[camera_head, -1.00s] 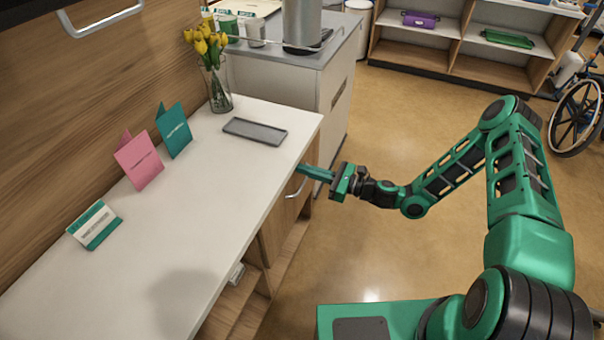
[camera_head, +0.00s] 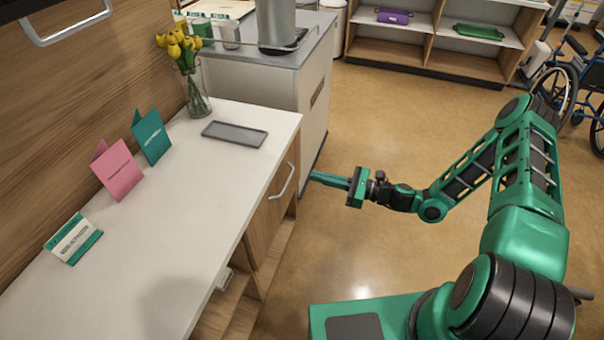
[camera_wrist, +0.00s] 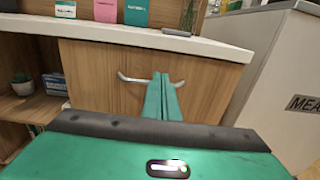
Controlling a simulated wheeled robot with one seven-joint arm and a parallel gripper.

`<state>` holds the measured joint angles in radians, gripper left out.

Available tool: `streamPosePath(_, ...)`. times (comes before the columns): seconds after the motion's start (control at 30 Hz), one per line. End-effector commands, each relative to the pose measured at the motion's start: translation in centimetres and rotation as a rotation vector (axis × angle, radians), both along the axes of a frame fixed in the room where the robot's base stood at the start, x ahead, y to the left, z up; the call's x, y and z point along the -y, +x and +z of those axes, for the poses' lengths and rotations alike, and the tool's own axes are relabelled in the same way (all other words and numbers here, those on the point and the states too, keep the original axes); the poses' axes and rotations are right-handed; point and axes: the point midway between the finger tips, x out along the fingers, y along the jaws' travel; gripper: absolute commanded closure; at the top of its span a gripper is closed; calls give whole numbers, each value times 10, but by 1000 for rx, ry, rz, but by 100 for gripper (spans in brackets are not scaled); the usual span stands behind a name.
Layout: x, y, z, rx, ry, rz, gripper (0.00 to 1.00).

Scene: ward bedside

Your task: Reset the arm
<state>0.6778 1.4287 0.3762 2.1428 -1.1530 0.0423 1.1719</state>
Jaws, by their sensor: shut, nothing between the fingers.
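My arm reaches out to the left in the head view, over open floor. My gripper (camera_head: 313,176) is shut and empty, its fingers pointing at the bedside cabinet (camera_head: 262,205) but apart from it. In the wrist view the closed fingers (camera_wrist: 164,80) show in front of the wooden door and its curved metal handle (camera_wrist: 135,78). The handle (camera_head: 284,181) also shows in the head view, to the left of the fingertips.
A grey-topped unit (camera_head: 313,100) stands behind. A wheelchair (camera_head: 558,88) is at right; floor between is clear.

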Motion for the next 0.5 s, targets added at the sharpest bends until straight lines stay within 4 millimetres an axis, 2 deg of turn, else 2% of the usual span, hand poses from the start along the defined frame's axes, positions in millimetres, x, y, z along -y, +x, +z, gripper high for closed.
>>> streamPosePath(0.2,24,-12,0,-1,0,3,100)
streamPosePath(0.5,30,-17,0,0,0,8,100)
